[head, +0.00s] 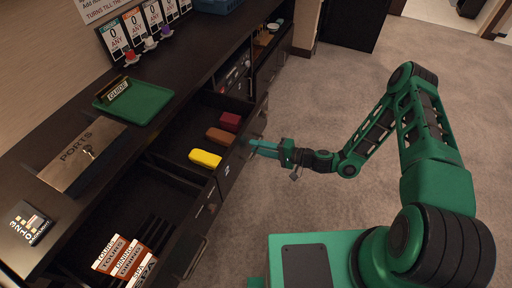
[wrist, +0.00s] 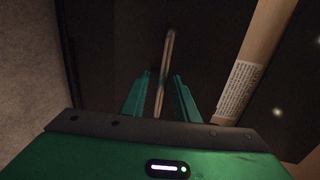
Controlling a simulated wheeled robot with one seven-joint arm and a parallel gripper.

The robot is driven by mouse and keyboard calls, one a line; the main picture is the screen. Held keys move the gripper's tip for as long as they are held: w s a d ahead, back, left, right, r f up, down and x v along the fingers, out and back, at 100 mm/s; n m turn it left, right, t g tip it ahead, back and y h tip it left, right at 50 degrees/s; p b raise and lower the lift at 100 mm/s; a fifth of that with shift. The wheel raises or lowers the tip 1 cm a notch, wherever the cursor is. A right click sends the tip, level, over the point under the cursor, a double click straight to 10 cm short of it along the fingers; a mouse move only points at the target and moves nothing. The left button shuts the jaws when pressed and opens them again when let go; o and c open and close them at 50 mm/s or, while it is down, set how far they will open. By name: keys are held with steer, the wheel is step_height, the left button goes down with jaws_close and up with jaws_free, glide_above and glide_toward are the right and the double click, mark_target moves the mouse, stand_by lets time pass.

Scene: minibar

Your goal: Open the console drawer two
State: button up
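The console drawer (head: 228,172) at my gripper stands pulled out, with yellow, orange and dark red blocks inside. A pale mark on its front is too small to read surely as a two. My gripper (head: 254,147) is at the outer face of this drawer, toward its far end. In the wrist view, a thin bar handle (wrist: 166,70) runs between the two fingers of my gripper (wrist: 160,85). The fingers are apart, with a gap on each side of the handle. The exact depth of the handle between them is hard to tell.
A nearer drawer (head: 183,240) is also out and holds the TOURS, DINING and SPA signs. Farther drawers (head: 272,62) stand open beyond. The console top carries a green tray (head: 150,104) and a PORTS box (head: 75,165). Carpet (head: 320,100) to the right is clear.

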steer(key=shift+s, duration=0.1)
steer(key=v, duration=1)
steer(key=shift+d, duration=0.35)
